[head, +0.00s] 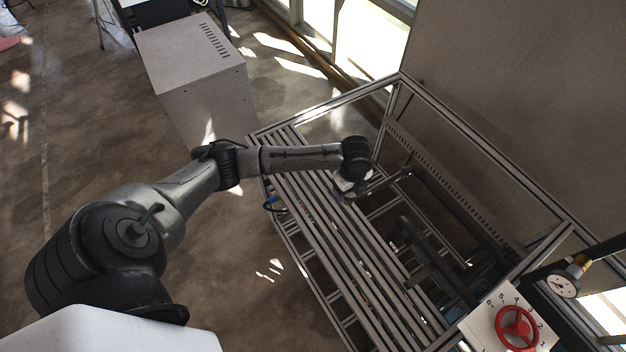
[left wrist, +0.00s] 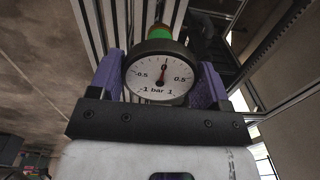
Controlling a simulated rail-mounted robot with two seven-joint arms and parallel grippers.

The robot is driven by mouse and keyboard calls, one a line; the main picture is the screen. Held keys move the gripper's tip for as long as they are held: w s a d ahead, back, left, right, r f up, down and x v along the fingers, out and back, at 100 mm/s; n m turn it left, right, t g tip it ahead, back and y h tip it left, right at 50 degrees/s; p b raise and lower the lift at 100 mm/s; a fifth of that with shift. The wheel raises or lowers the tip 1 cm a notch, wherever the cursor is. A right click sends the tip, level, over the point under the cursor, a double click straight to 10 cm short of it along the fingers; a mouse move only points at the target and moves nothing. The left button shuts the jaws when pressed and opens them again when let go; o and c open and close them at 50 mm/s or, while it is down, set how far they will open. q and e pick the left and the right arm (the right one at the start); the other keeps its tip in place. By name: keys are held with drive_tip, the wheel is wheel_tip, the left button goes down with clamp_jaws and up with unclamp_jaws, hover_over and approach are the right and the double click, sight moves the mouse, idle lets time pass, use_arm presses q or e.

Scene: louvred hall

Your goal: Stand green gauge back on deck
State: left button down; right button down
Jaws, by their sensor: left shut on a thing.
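In the left wrist view, the gauge (left wrist: 160,75) has a round white dial marked "bar", a red needle, a dark rim, and a green and orange part behind it. My left gripper (left wrist: 158,83) has its purple fingers on both sides of the dial, shut on the gauge. The deck (head: 335,246) of grey metal slats lies below in the head view; its slats also show in the wrist view. In the head view my left gripper (head: 346,186) is over the deck's far part; the gauge cannot be made out there. Whether it touches the deck cannot be told. My right gripper is out of view.
A metal frame (head: 490,140) surrounds the deck, with open gaps and dark bars on the right. A red handwheel (head: 517,328) on a white numbered plate and another dial gauge (head: 563,284) stand at lower right. A grey cabinet (head: 190,60) stands behind left.

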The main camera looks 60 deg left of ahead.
use_arm(q)
drive_tip(key=shift+s+a+f+p, duration=0.65)
drive_tip(key=shift+s+a+f, duration=0.55)
drive_tip(key=shift+a+f, duration=0.5)
drive_tip(key=shift+s+a+f+p, duration=0.6)
drive_tip(key=shift+s+a+f, duration=0.7)
drive_tip(key=shift+a, duration=0.75)
drive_tip(key=shift+s+a+f+p, duration=0.65)
drive_tip(key=shift+s+a+f, duration=0.4)
drive_tip(key=shift+a+f, duration=0.75)
drive_tip(key=shift+a, duration=0.1)
drive_tip(key=shift+c, duration=0.3)
unclamp_jaws()
drive_tip(key=shift+r, duration=0.1)
